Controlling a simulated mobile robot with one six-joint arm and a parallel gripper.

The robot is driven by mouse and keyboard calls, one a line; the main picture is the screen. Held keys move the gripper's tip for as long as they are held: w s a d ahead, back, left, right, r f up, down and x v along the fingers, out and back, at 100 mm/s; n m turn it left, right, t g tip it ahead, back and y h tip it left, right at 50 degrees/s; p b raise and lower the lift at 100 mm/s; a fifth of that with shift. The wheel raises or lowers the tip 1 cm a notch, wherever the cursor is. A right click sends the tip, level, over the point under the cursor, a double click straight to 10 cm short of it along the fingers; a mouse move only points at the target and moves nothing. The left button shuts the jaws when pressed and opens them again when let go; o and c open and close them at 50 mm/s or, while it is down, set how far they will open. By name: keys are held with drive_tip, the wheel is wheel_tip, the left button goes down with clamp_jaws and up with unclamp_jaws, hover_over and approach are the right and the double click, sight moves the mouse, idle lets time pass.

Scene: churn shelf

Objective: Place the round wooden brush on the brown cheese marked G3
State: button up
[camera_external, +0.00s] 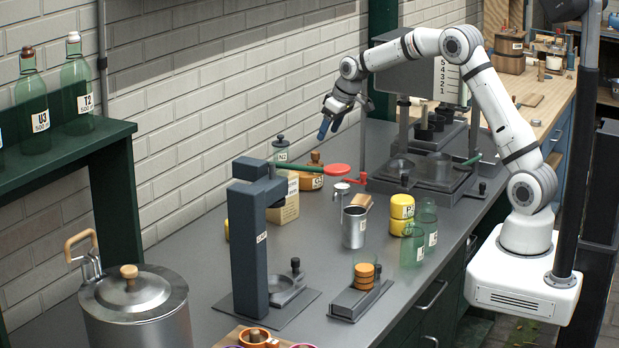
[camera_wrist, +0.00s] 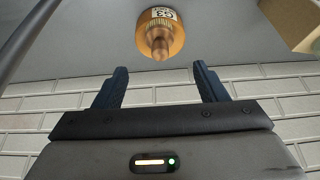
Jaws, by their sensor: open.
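A round brown piece marked G3 (camera_external: 311,181) stands on the grey counter near the brick wall. It also shows at the top of the wrist view (camera_wrist: 162,18). A darker brown knobbed piece (camera_external: 316,158) sits on top of it, and its rounded knob points down the wrist picture (camera_wrist: 160,46). I cannot tell whether this knobbed piece is the round wooden brush. My gripper (camera_external: 330,126) is open and empty above and to the right of the G3 piece, apart from it. In the wrist view, its blue fingers (camera_wrist: 160,68) are spread, with the knob between and beyond their tips.
A beige box (camera_external: 285,208) and a dark-lidded jar (camera_external: 281,150) stand close by the G3 piece. A red disc (camera_external: 340,169), a metal cup (camera_external: 354,228) and yellow stacked pieces (camera_external: 402,207) stand to the right. A dark blue post (camera_external: 250,255) rises in front.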

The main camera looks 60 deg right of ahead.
drive_tip(key=s+a+r, duration=0.6)
drive_tip(key=s+r, duration=0.1)
drive_tip(key=s, duration=0.4)
drive_tip(key=s+a, duration=0.3)
drive_tip(key=s, duration=1.2)
drive_tip(key=s+a+f+g, duration=0.1)
drive_tip(key=s+a, duration=0.3)
drive_tip(key=s, duration=1.1)
drive_tip(key=shift+s+a+f, duration=0.15)
drive_tip(key=shift+s+f, duration=0.05)
